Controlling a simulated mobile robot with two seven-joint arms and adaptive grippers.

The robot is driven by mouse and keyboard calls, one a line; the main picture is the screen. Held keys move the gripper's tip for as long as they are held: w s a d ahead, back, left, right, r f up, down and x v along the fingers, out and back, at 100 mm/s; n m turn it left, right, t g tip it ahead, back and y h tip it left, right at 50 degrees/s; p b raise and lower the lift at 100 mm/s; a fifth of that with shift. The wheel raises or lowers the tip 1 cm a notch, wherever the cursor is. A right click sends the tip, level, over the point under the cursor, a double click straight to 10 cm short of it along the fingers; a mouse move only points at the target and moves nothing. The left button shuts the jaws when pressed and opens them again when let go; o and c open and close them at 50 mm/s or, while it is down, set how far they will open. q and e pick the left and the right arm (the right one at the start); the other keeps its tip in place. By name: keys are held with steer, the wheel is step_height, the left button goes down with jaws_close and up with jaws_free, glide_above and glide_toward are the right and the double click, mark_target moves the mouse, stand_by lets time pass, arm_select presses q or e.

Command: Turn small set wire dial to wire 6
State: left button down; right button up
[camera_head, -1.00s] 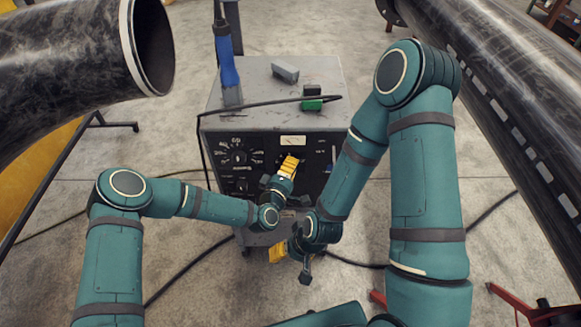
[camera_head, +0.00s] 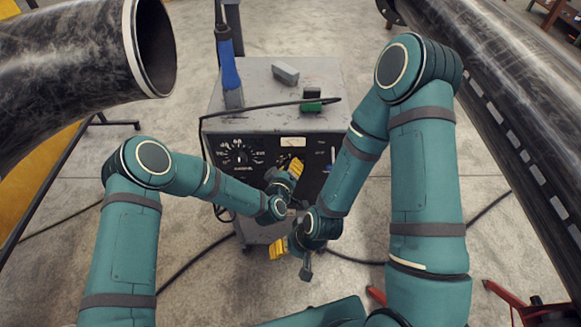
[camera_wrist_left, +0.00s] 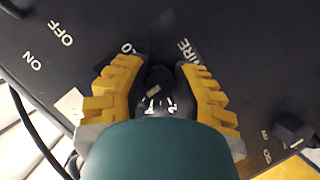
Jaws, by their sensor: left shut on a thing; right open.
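The welding machine's dark front panel (camera_head: 320,165) faces me in the head view. My left gripper (camera_head: 296,168) is at the panel, right of the large dial (camera_head: 240,154). In the left wrist view, its yellow fingers (camera_wrist_left: 158,80) are closed around the small black dial knob (camera_wrist_left: 155,76). The numbers 1 and 2 show just below the knob; the rest of the scale is hidden by the gripper, so I cannot read the setting. A partly covered "WIRE" label (camera_wrist_left: 184,48) is beside the fingers. My right gripper (camera_head: 279,247) is open, lower down before the machine.
The machine's grey top (camera_head: 260,112) carries a blue-handled tool (camera_head: 230,75), a grey block (camera_head: 285,73) and a green-and-black piece (camera_head: 311,99). A black cable crosses it. Large pipes stand at left (camera_head: 80,50) and right (camera_head: 500,70). Another black knob (camera_wrist_left: 290,130) is near the fingers.

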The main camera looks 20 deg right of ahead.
arm_select(q)
steer(key=shift+w+r, duration=0.1)
stand_by(0.4)
steer(key=c, duration=0.7)
jaws_free()
steer(key=shift+c, duration=0.2)
steer(key=v, duration=0.7)
steer(key=shift+s, duration=0.25)
steer(key=shift+a, duration=0.1)
